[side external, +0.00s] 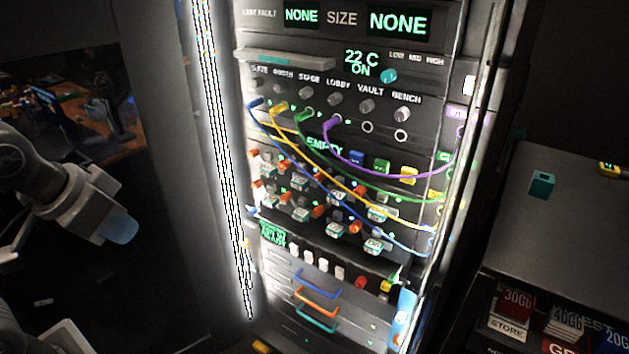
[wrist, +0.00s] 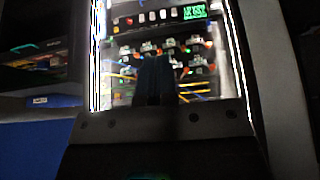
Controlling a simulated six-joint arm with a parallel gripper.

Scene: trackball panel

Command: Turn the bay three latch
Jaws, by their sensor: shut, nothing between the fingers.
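Two rows of bay units (side external: 337,198) with small orange latches (side external: 318,211) and white-teal labels sit in the middle of the rack. The bay numbers are too small to read, so I cannot tell which latch is bay three's. In the wrist view the same rows (wrist: 180,50) appear upside down and blurred beyond my gripper. My gripper (wrist: 154,62) shows as dark fingers together at the centre, pointing towards the rack, with nothing visible held. It hides part of the bay rows. I cannot make out contact with any latch. The fingers cannot be made out in the side view.
Blue, yellow, green and purple cables (side external: 378,172) hang across the bay area. Below are coloured switches (side external: 323,260) and drawers with coloured handles (side external: 317,301). A bright light strip (side external: 222,150) edges the rack's left side. A bench (side external: 560,215) with a teal block (side external: 541,184) stands right.

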